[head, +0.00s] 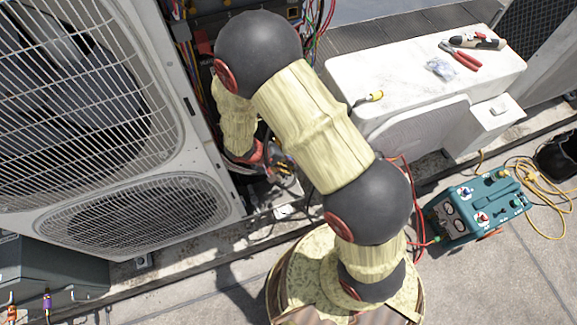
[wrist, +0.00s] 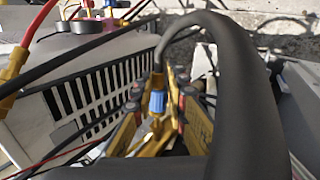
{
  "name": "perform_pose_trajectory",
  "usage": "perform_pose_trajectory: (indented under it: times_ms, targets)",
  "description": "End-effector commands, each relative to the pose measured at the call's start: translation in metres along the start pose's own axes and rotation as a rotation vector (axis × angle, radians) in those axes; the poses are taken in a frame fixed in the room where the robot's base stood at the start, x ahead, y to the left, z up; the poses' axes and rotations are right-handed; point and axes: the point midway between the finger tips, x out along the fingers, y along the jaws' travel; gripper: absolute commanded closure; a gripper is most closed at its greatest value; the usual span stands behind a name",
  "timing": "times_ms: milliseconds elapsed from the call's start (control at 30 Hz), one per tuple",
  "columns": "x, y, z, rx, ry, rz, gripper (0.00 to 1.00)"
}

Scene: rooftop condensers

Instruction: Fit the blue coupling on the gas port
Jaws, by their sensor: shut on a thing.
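The blue coupling (wrist: 157,102) shows in the wrist view on the end of a thick black hose (wrist: 205,28) that loops over the right side. My gripper (wrist: 158,112) is shut on it, with yellow and dark finger parts on both sides. Brass-coloured and pale metal parts show just below the coupling; I cannot tell whether they belong to the gas port or whether they touch it. In the head view my gripper (head: 281,168) is low beside the open condenser cabinet, partly covered by my arm. The gas port cannot be made out there.
A large fan condenser (head: 130,130) fills the left. A white unit (head: 425,75) carries red-handled pliers (head: 462,58) and a yellow fitting (head: 376,96) on a black hose. A teal gauge box (head: 480,212) with hoses stands on the paving at right. Loose wires hang in the cabinet.

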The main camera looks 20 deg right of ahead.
Motion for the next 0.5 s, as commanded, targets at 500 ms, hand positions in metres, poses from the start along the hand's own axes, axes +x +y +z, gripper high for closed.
perform_pose_trajectory:
  times_ms: [500]
  targets:
    - [0.0, 0.0004, -0.0045, 0.0, 0.0, 0.0, 1.0]
